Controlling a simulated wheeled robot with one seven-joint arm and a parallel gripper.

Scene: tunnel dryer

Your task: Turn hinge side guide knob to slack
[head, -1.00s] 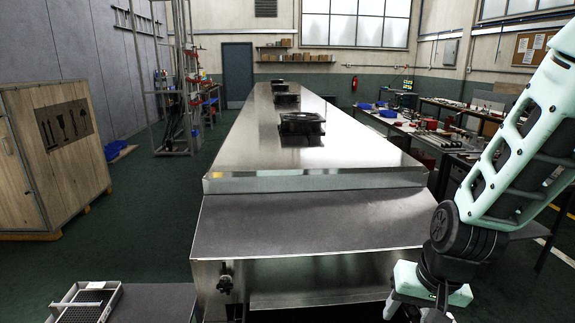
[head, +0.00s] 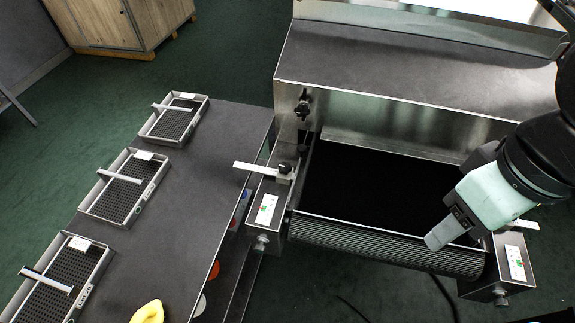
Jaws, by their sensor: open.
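My gripper (head: 440,238) is at the right end of the black conveyor belt (head: 370,190), pointing down and left; it holds nothing that I can see. Its light green housing hides part of the right-hand guide. A similar labelled box (head: 515,264) is at the right, close to my gripper. Any guide knob there is hidden. I cannot tell which side is the hinge side.
A black knob (head: 302,106) is on the dryer's front. A dark table (head: 205,190) at left holds several wire trays (head: 125,185) and a yellow object (head: 148,312). The ribbed roller (head: 385,250) spans the belt's front.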

